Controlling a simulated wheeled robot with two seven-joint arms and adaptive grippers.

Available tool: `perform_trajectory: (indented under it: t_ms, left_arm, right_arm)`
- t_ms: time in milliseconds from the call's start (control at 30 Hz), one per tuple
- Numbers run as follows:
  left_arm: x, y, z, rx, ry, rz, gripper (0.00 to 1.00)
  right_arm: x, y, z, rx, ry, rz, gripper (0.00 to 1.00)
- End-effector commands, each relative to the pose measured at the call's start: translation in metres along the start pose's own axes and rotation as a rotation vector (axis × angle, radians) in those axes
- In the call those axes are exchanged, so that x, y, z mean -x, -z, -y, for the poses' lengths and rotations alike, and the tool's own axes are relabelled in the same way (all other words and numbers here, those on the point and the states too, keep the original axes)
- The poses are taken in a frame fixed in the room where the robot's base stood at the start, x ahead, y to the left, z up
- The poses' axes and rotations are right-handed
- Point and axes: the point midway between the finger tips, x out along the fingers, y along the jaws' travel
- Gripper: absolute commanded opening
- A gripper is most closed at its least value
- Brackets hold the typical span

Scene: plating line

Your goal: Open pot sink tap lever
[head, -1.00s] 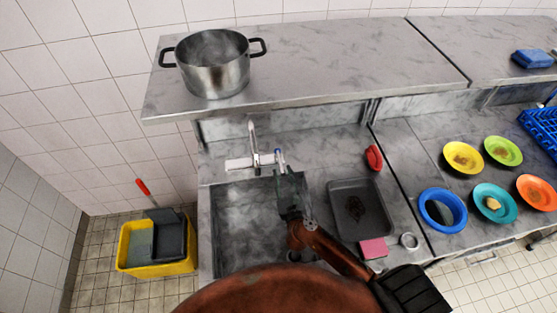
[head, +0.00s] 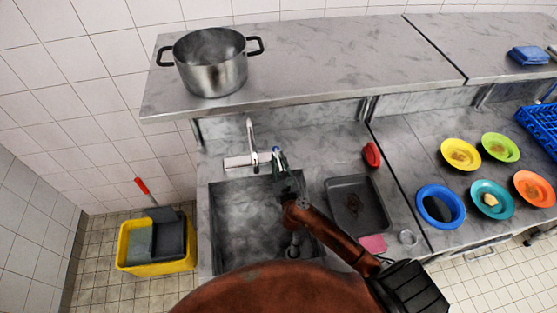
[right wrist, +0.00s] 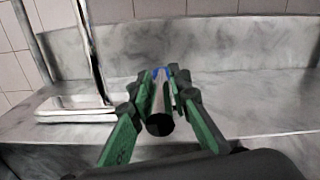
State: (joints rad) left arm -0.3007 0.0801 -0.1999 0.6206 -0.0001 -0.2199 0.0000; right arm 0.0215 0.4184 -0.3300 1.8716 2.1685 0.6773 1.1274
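The pot sink tap (head: 252,140) stands behind the sink (head: 222,250), its pale spout upright on a flat white base. Its lever (head: 276,150), with a blue mark, is at the base's right end. My right gripper (head: 281,168) is at the lever, reaching over the sink's back edge. In the right wrist view the lever (right wrist: 160,108) points toward the camera, dark end nearest, between the two green fingers of the gripper (right wrist: 161,80). The fingers are close on both sides; whether they press on it is unclear. My left gripper is out of view.
A steel pot (head: 212,66) stands on the shelf (head: 320,60) above. Right of the sink are a dark tray (head: 345,188), a red item (head: 371,154) and a pink sponge (head: 373,243). A yellow bucket (head: 135,262) stands on the floor at left.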

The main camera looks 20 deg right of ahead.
Motion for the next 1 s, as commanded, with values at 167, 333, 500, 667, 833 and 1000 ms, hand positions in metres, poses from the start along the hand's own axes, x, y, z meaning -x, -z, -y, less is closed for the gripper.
perform_trajectory:
  t_ms: [167,333,500,667,833,1000]
  left_arm:
    - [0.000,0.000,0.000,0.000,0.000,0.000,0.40]
    - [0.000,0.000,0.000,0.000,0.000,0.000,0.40]
    - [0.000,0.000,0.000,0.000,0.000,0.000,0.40]
    - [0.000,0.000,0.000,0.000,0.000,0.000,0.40]
    - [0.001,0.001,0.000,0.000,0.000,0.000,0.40]
    - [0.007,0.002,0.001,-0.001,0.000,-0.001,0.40]
  right_arm:
    - [0.000,0.000,0.000,0.000,0.000,0.000,0.03]
    - [0.000,0.000,0.000,0.000,0.000,0.000,0.00]
    - [0.000,0.000,0.000,0.000,0.000,0.000,0.00]
    - [0.000,0.000,0.000,0.000,0.000,0.000,0.00]
    - [0.001,0.000,0.003,0.001,-0.007,0.001,0.00]
    - [0.002,0.001,0.012,0.004,-0.048,0.008,0.00]
